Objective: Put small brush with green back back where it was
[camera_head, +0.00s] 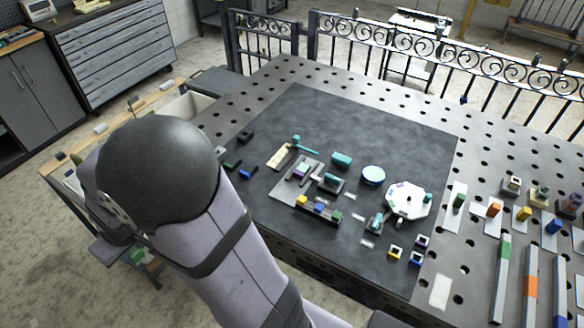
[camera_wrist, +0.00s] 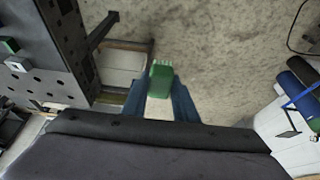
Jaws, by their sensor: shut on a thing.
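The small brush with the green back (camera_wrist: 160,76) is between the blue fingers of my gripper (camera_wrist: 160,98) in the wrist view. Its pale bristle tips show at the far end. My gripper is shut on it, and the brush is over the concrete floor in that picture, beyond the table edge. In the head view my arm hides most of the gripper. On the dark mat (camera_head: 330,110), a dark block with a green part (camera_head: 232,165) and one with a blue part (camera_head: 247,174) lie at the left edge; I cannot tell whether they are brushes.
The perforated table (camera_head: 275,75) carries several small parts on the mat and coloured blocks at the right. An open pale bin (camera_head: 187,105) stands beyond its left edge. An ornate iron fence (camera_head: 400,45) runs behind. The mat's far part is clear.

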